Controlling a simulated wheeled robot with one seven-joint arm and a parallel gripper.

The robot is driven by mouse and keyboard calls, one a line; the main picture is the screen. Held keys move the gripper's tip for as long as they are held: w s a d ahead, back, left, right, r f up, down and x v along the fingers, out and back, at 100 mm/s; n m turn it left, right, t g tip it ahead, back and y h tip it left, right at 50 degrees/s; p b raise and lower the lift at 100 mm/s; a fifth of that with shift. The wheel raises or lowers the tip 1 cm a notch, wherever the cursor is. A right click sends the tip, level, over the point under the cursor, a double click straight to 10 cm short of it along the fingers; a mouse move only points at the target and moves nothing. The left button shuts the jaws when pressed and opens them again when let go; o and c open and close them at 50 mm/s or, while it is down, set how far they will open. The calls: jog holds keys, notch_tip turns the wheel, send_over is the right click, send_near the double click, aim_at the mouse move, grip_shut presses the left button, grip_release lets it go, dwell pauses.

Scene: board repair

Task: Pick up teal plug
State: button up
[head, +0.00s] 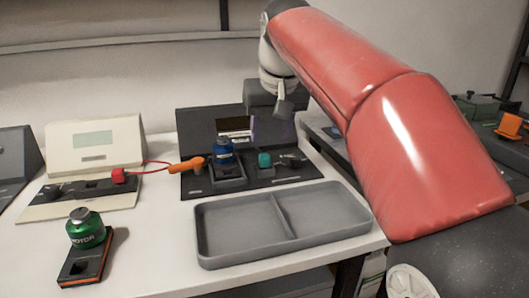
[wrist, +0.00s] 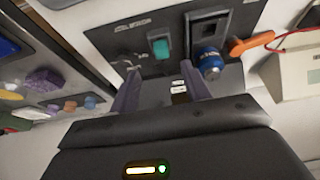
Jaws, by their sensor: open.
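The teal plug (head: 264,159) is a small block standing on the dark board (head: 208,186), right of a blue motor. In the wrist view the teal plug (wrist: 161,48) shows just beyond the fingertips, roughly in line with the gap between them. My gripper (head: 283,107) hangs above the back of the board, over the plug's side of it. In the wrist view my gripper (wrist: 160,70) has its two fingers apart with nothing between them. The head view does not show the gripper's height above the plug clearly.
The blue motor (head: 223,151) stands close beside the plug. An orange connector (head: 187,165) with a red cable lies at the board's left. A grey divided tray (head: 230,257) is in front, empty. A green motor (head: 86,229) stands front left, and a cream console (head: 95,140) behind it.

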aim_at(264, 155)
jog(key=b+x, duration=0.1)
jog(key=x, duration=0.7)
jog(key=shift+w+a+r+b, duration=0.1)
jog(key=shift+a+b, duration=0.05)
jog(key=shift+b, duration=0.2)
grip_shut()
jog(key=shift+r, duration=0.15)
notch_tip(264, 155, up, 20)
jog(key=p, duration=0.7)
jog(key=shift+p, duration=0.35)
